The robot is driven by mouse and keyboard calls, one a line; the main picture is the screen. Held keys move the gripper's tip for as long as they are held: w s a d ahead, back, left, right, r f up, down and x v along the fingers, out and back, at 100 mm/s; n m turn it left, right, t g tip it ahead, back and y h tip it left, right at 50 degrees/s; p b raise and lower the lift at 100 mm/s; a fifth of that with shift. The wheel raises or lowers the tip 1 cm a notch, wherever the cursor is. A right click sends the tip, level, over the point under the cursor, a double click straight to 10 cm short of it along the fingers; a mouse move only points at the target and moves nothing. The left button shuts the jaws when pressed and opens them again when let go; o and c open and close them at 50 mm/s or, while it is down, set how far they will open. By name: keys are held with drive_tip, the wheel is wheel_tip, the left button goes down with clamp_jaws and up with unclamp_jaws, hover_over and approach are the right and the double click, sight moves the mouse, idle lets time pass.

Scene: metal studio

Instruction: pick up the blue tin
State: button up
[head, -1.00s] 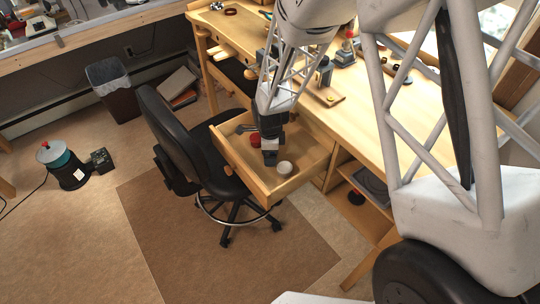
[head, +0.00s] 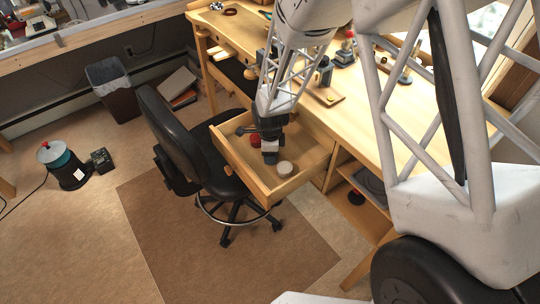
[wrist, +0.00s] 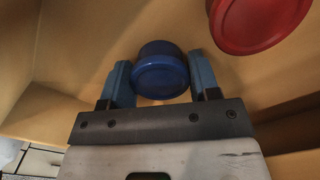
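The blue tin (wrist: 160,72) is a short round tin in the wrist view, between the two fingers of my gripper (wrist: 161,72). Its sides come very close to both fingers. I cannot tell whether they press on it or leave a thin gap. In the head view my gripper (head: 270,157) points down into the open drawer (head: 250,181). There I cannot make out the blue tin, which seems hidden by my gripper.
A red tin (wrist: 258,20) lies close by at the upper right of the wrist view. A whitish round tin (head: 285,168) stands right of my gripper. Wooden drawer walls surround them. A black chair (head: 182,135) stands against the drawer's left side.

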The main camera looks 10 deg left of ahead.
drive_tip(key=shift+c, duration=0.9)
drive_tip(key=shift+r, duration=0.15)
drive_tip(key=shift+r, duration=4.85)
